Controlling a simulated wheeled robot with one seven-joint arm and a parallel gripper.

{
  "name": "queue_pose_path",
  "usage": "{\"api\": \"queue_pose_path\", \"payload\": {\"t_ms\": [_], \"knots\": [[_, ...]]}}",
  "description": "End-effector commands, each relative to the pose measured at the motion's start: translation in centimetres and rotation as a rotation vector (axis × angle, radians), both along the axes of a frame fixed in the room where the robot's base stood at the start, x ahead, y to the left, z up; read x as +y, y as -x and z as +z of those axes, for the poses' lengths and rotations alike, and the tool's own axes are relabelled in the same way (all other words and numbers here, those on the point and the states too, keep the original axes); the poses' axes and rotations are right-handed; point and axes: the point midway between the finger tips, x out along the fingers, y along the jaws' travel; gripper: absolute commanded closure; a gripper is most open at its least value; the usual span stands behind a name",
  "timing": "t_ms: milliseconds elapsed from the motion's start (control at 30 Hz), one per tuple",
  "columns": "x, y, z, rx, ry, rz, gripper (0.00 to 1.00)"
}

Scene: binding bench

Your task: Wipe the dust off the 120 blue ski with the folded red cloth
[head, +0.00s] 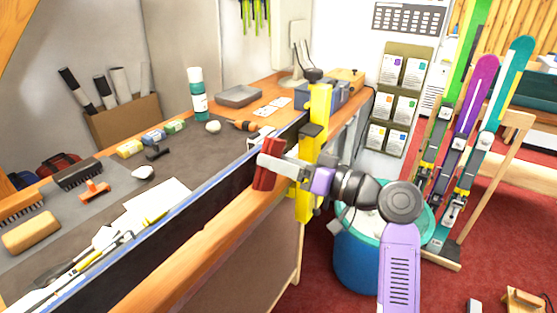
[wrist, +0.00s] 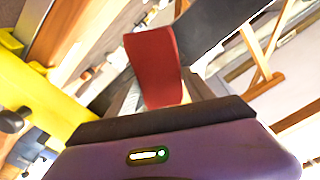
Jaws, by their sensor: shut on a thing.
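The blue ski (head: 190,208) runs lengthwise along the front edge of the bench, on its edge, with a dark face towards me and a blue upper edge. No number or dust is readable on it. My gripper (head: 272,164) is shut on the folded red cloth (head: 265,172), in front of the ski near the yellow clamp (head: 316,130). The cloth overlaps the ski in the head view; I cannot tell whether they touch. In the wrist view the red cloth (wrist: 155,66) sticks out beyond my gripper, with its held end hidden.
Brushes, a cork block (head: 31,233) and other tools cover the bench mat. A teal bottle (head: 197,96) stands at the back. A blue bin (head: 357,262) is below my arm. Upright skis in a rack (head: 490,175) stand at right.

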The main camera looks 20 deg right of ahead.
Motion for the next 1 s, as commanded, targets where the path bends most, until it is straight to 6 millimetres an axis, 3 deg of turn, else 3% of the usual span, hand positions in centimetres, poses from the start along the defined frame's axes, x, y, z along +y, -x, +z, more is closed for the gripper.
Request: {"api": "queue_pose_path", "payload": {"t_ms": [500,1000], "knots": [[-3.0,3.7,0.0,0.0,0.001,-0.007,0.84],[-3.4,4.3,0.0,0.001,0.001,-0.006,0.84]]}}
